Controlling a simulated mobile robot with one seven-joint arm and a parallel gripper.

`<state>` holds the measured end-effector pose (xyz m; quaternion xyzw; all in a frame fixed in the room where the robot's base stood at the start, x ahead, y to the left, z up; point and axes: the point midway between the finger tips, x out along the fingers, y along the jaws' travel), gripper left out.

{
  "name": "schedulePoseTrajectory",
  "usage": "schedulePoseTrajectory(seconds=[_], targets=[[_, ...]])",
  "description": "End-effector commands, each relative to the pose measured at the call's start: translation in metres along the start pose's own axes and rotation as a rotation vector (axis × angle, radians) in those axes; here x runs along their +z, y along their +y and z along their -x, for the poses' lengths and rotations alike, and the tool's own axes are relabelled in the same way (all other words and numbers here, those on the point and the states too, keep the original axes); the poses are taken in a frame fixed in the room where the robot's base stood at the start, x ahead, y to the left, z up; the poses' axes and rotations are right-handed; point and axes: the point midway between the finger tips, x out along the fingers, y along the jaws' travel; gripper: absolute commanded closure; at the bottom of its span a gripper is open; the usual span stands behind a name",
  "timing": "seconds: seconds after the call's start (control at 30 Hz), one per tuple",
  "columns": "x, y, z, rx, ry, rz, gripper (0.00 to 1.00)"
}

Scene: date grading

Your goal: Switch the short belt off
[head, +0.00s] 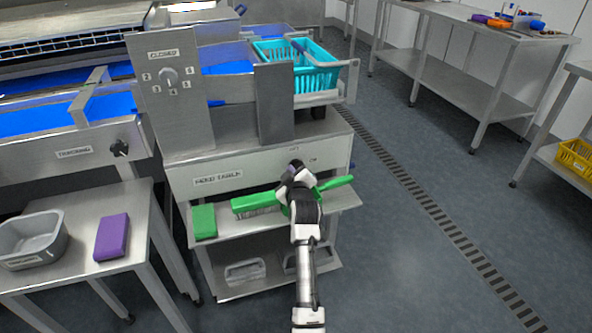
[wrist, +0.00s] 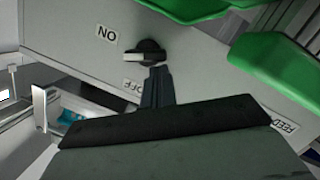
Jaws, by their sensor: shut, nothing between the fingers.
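A dark rotary switch (wrist: 150,52) with a pale handle sits on the grey front panel (head: 222,170) in the wrist view. Its ON label (wrist: 107,33) and OFF label (wrist: 132,84) are beside it. The pale handle points to the picture's left, between the two labels. My gripper (wrist: 157,72) is shut and empty, its tips right at the knob's edge; I cannot tell whether they touch it. In the head view my gripper (head: 297,168) is in front of the panel and hides most of the switch. The panel carries a label (head: 218,178) that seems to read FEED TABLE.
Green brushes (head: 257,204) and a green block (head: 204,221) lie on the shelf below the panel. A numbered dial (head: 169,77) and a black TRACKING knob (head: 119,148) are on the machine at left. A teal crate (head: 318,77) stands above.

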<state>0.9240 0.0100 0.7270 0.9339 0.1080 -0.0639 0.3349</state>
Motion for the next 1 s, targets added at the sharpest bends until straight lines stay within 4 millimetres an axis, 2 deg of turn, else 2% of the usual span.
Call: schedulePoseTrajectory(seconds=[1.0], targets=[[0.0048, -0.0064, -0.0011, 0.052, 0.0, 0.206, 1.0]])
